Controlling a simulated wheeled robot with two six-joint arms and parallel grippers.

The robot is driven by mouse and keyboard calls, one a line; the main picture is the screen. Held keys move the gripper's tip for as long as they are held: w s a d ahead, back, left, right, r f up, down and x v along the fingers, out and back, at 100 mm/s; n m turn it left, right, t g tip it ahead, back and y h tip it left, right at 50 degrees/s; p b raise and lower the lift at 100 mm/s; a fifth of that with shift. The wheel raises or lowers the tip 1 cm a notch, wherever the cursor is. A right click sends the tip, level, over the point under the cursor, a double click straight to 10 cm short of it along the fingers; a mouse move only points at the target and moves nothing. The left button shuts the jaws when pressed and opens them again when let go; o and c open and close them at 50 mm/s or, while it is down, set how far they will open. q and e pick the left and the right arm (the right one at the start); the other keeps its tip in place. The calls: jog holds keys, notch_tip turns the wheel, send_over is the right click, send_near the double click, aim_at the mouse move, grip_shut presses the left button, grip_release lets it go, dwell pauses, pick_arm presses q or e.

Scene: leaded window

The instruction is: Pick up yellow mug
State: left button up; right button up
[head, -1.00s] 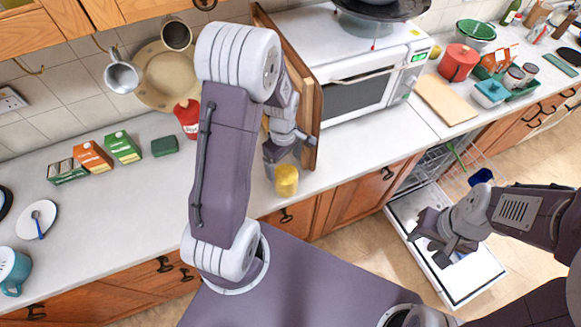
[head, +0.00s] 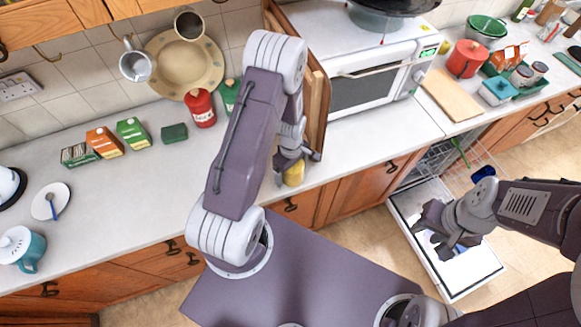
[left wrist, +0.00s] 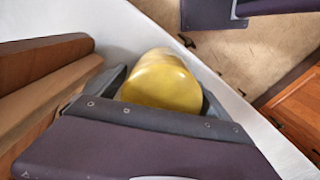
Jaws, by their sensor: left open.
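The yellow mug (head: 294,174) stands near the front edge of the counter, below the wooden boards, partly hidden by my left gripper in the head view. In the left wrist view the mug (left wrist: 163,82) lies between the two grey fingers of my left gripper (left wrist: 163,98), which is open around it. A gap shows at the right finger; contact at the left finger cannot be told. No handle shows. My right gripper (head: 428,232) is open and empty above the open dishwasher door.
Wooden boards (head: 314,115) stand upright close beside my left gripper, with the white microwave (head: 375,80) to their right. A red canister (head: 200,108) and several cartons (head: 132,133) stand to the left. The front left of the counter (head: 130,190) is mostly clear.

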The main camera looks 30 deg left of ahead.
pick_arm(q)
jog(key=c, duration=1.9)
notch_tip(320, 180, up, 10)
jog(key=shift+r+b, duration=0.1)
jog(key=shift+b, duration=0.5)
